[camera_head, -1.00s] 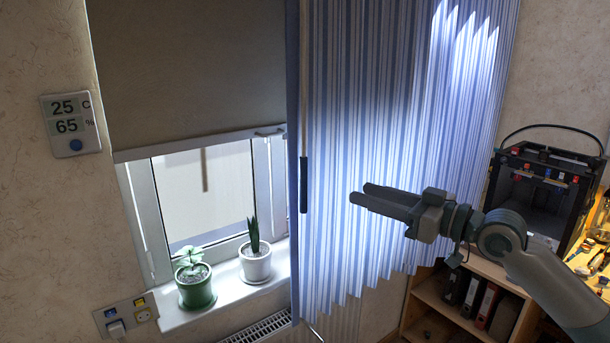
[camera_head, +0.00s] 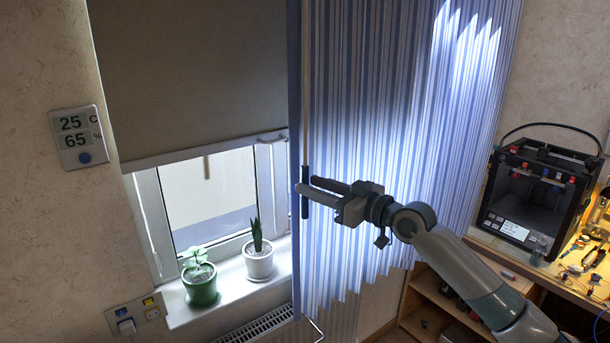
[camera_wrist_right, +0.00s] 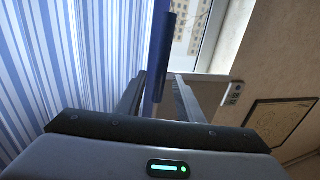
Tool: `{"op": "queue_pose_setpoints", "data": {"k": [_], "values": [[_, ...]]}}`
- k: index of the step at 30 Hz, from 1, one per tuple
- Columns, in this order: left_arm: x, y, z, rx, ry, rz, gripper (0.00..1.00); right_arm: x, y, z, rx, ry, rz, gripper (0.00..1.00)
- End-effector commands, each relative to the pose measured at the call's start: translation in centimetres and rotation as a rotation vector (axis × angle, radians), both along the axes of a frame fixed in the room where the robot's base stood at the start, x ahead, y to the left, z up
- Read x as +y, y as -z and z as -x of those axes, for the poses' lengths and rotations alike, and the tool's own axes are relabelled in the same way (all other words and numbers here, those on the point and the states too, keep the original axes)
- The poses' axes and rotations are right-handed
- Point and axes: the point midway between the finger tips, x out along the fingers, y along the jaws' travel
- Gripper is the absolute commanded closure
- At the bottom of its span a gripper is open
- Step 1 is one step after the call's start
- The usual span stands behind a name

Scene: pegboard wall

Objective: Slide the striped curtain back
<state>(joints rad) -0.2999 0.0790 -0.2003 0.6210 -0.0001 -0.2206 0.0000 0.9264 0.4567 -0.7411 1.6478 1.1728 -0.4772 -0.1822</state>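The blue-and-white striped curtain (camera_head: 380,90) hangs to the right of the window in the head view. It also fills the left of the right wrist view (camera_wrist_right: 50,60). A pull wand with a dark grip (camera_head: 305,207) hangs at the curtain's left edge. My right gripper (camera_head: 305,185) is at this grip, its fingers level and pointing left. In the right wrist view the grip (camera_wrist_right: 160,55) stands between the two fingers of my right gripper (camera_wrist_right: 160,77), which are apart with gaps beside it. My left gripper is not in view.
The window has a half-lowered grey blind (camera_head: 190,70). Two potted plants, a green pot (camera_head: 201,290) and a white pot (camera_head: 258,265), stand on the sill. A radiator (camera_head: 255,328) is below. A 3D printer (camera_head: 525,200) stands on a wooden workbench at right.

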Motion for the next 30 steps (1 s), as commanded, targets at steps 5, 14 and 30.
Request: {"op": "queue_pose_setpoints", "data": {"k": [5,14,30], "values": [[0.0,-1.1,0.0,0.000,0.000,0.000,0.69,1.7,-0.2,-1.4,0.000,-0.001,-0.001,0.66],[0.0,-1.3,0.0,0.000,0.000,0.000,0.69,2.5,0.0,-2.0,0.000,0.000,0.000,0.66],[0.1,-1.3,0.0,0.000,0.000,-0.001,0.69,2.4,0.1,-2.0,0.000,0.000,0.000,1.00]]}}
